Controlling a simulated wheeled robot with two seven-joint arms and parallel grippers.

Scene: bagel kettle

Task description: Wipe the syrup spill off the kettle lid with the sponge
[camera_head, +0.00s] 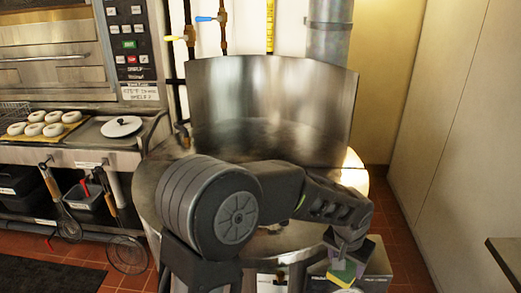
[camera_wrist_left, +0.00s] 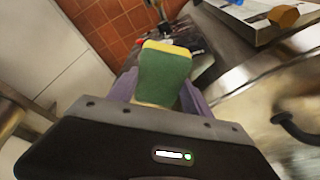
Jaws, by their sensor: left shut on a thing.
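The large round steel kettle (camera_head: 152,185) stands in the middle of the head view. A tall curved steel panel (camera_head: 270,105) rises at its back. My left arm crosses in front of the kettle and hides much of its top. My left gripper (camera_head: 343,258) is at the kettle's front right, shut on the green and yellow sponge (camera_head: 342,273). In the left wrist view the sponge (camera_wrist_left: 165,80) sits between the purple-grey fingers. I cannot make out a syrup spill, and cannot tell whether the sponge touches anything. My right gripper is not in view.
A counter at the left holds a tray of bagels (camera_head: 37,129) and a white disc with a black knob (camera_head: 121,126). Strainers (camera_head: 127,252) hang below. A grey box (camera_head: 377,263) is by my left gripper. A dark tabletop (camera_head: 508,258) juts in at right. Tiled floor shows between.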

